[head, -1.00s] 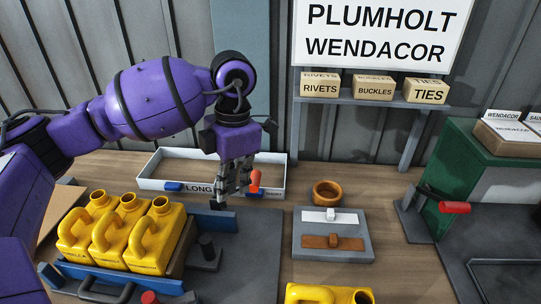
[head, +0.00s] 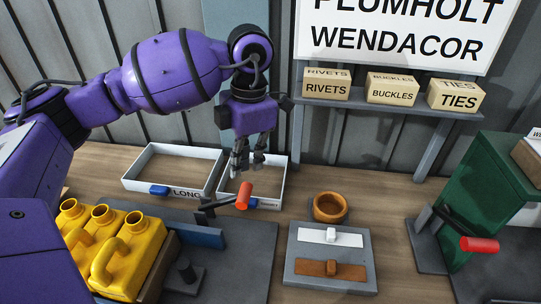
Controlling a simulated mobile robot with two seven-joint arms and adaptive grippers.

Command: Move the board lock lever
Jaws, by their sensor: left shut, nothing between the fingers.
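A lever (head: 244,195) with an orange-red handle on a black arm stands at the back right corner of the dark board (head: 235,262). A second lever (head: 479,244) with a red handle is at the right, beside a green housing. The frames do not label which is the board lock. My left gripper (head: 246,170) is shut and empty, pointing down over the right-hand tray, just above and behind the orange handle in the picture. It appears apart from the handle. My right gripper is out of view.
Yellow jerry cans (head: 125,245) stand at the left by a blue rail (head: 200,236). White trays LONG (head: 135,185) and SHORT (head: 281,185) lie behind the board. A grey plate (head: 330,278) with white and brown slides and an orange ring (head: 330,208) are at centre right.

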